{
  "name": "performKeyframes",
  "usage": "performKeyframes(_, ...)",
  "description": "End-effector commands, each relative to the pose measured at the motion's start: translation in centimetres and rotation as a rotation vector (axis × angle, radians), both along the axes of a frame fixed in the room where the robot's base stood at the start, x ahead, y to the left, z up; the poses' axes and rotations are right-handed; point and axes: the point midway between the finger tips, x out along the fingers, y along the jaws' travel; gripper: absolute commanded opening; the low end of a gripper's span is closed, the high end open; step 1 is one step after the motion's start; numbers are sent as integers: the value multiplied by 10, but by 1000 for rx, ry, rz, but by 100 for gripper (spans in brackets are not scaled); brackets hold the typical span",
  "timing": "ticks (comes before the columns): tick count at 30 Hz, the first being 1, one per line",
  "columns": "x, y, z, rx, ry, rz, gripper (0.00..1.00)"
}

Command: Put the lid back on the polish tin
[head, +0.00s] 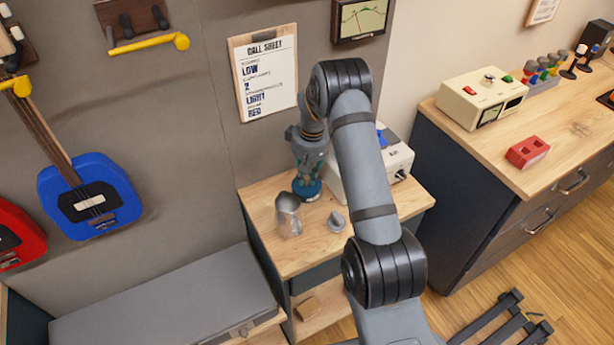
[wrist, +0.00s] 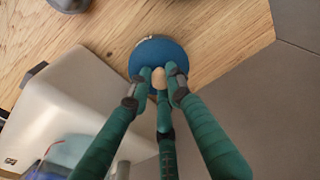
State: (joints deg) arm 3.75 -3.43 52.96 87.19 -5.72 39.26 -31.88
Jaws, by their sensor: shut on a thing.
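The blue round lid (wrist: 152,52) has a pale wooden knob (wrist: 159,78). My gripper (wrist: 162,86) has teal fingers shut around this knob from above. In the head view, the lid (head: 308,192) sits low over the back left of the small wooden table, under my gripper (head: 308,178). A thin pale edge of something shows at the lid's far rim in the wrist view; this may be the polish tin, mostly hidden under the lid. I cannot tell whether the lid is seated on it or held just above.
A grey metal jug (head: 288,216) and a small grey object (head: 337,221) stand in front on the small table (head: 272,256). A white box-shaped device (head: 398,160) stands close on the right and also shows in the wrist view (wrist: 70,105). The wall is close behind.

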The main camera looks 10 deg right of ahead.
Motion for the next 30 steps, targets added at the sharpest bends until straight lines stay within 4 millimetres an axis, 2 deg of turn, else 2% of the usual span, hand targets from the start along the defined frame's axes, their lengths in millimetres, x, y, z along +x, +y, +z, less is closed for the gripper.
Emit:
performKeyframes(8, 0, 0, 0, 0, 0, 0, 0)
performKeyframes(9, 0, 0, 0, 0, 0, 0, 19)
performKeyframes(20, 0, 0, 0, 0, 0, 0, 40)
performKeyframes(26, 0, 0, 0, 0, 1, 0, 41)
performKeyframes(30, 0, 0, 0, 0, 1, 0, 49)
